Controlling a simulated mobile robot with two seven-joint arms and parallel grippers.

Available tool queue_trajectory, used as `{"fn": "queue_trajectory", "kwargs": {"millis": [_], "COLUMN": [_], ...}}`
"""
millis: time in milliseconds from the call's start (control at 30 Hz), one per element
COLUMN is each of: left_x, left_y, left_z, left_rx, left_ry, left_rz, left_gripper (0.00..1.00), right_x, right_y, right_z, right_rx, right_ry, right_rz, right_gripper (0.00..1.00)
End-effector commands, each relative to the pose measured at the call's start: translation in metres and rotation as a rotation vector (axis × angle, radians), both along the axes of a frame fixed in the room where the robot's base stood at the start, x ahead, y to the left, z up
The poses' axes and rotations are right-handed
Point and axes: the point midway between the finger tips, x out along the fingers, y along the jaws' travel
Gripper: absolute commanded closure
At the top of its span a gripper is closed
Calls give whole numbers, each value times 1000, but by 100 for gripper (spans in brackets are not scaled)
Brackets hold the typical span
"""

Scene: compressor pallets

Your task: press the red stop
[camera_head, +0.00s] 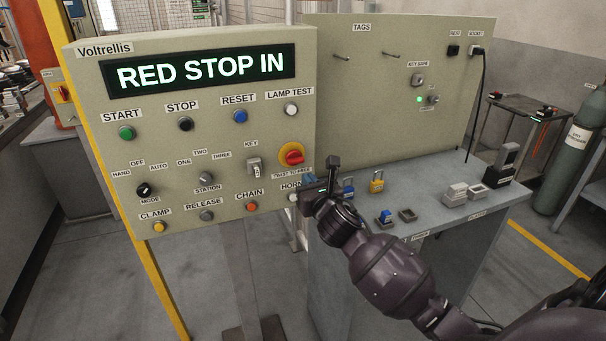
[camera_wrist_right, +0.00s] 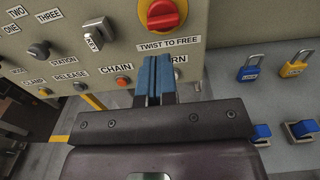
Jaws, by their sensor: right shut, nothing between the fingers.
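The red stop (camera_head: 292,157) is a red mushroom knob on a yellow ring, on the right side of the beige control panel (camera_head: 225,200). The panel's display (camera_head: 200,71) reads "RED STOP IN". In the right wrist view the red stop (camera_wrist_right: 160,14) shows at the top edge, above a "TWIST TO FREE" label. My right gripper (camera_head: 309,183) is shut and empty, in front of the panel, just below and right of the stop. Its blue fingertips (camera_wrist_right: 155,72) lie together just under that label in the wrist view; a gap to the panel is hard to judge. My left gripper is out of view.
The key switch (camera_head: 254,168), chain button (camera_head: 252,207) and horn button (camera_head: 293,197) sit close by. Right of the panel is a grey bench (camera_head: 440,215) with a blue padlock (camera_head: 347,187), a yellow padlock (camera_head: 376,182) and small blocks. A gas cylinder stands far right.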

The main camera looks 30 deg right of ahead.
Motion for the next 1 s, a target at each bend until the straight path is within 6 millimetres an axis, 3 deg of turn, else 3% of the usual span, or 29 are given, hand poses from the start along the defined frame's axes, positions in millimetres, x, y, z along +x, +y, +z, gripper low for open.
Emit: {"fn": "queue_trajectory", "kwargs": {"millis": [200,400,1000], "left_x": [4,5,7], "left_y": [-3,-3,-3], "left_z": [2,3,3], "left_rx": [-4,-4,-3], "left_ry": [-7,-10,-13], "left_rz": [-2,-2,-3], "left_gripper": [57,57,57], "right_x": [-38,-56,-60], "right_y": [9,13,14], "right_z": [0,-1,0], "right_rx": [0,0,1], "right_ry": [1,1,1], "right_rz": [0,0,0], "right_gripper": [100,100,100]}}
